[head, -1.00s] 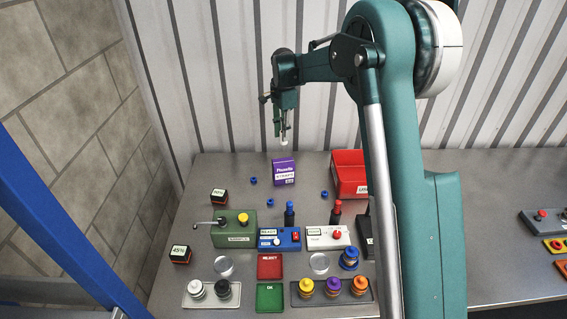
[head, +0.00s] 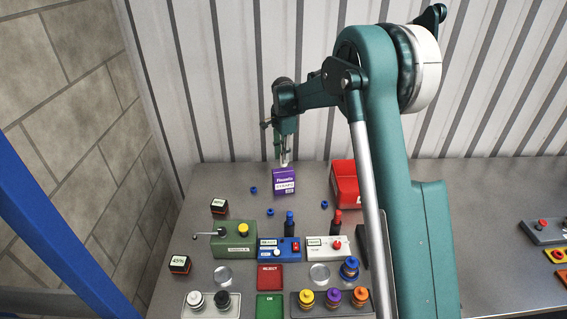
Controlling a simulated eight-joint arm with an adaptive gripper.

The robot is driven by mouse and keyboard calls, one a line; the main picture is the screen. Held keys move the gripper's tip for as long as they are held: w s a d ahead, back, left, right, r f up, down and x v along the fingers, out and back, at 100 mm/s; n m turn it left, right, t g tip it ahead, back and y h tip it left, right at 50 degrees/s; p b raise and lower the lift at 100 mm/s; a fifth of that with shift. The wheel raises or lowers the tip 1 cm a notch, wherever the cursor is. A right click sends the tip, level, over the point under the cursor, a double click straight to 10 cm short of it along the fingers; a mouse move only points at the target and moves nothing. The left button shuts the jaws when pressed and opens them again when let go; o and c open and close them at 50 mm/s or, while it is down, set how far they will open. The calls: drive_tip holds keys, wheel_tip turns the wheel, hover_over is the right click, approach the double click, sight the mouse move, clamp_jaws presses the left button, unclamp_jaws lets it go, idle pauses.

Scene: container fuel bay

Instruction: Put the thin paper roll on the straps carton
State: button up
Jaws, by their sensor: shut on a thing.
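The straps carton (head: 284,184) is a small purple box with a white label, upright near the back of the metal bench. My gripper (head: 284,160) points down at the carton's top edge, shut on the thin paper roll (head: 284,164). Only a small pale bit of the roll shows between the fingertips. It is right at the carton's top; whether it touches the carton cannot be told from this view.
A red bin (head: 345,186) stands right of the carton. Several small blue rings (head: 270,212) lie around it. In front are a green box with a lever (head: 234,238), a blue control box (head: 279,250) and a white one (head: 326,248). A ribbed wall stands behind.

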drive_tip(key=shift+f, duration=0.1)
drive_tip(key=shift+f, duration=1.8)
drive_tip(key=shift+f, duration=0.15)
drive_tip(key=o, duration=0.7)
drive_tip(key=shift+r, duration=0.25)
wheel_tip(320, 180, up, 12)
drive_tip(key=shift+f, duration=0.1)
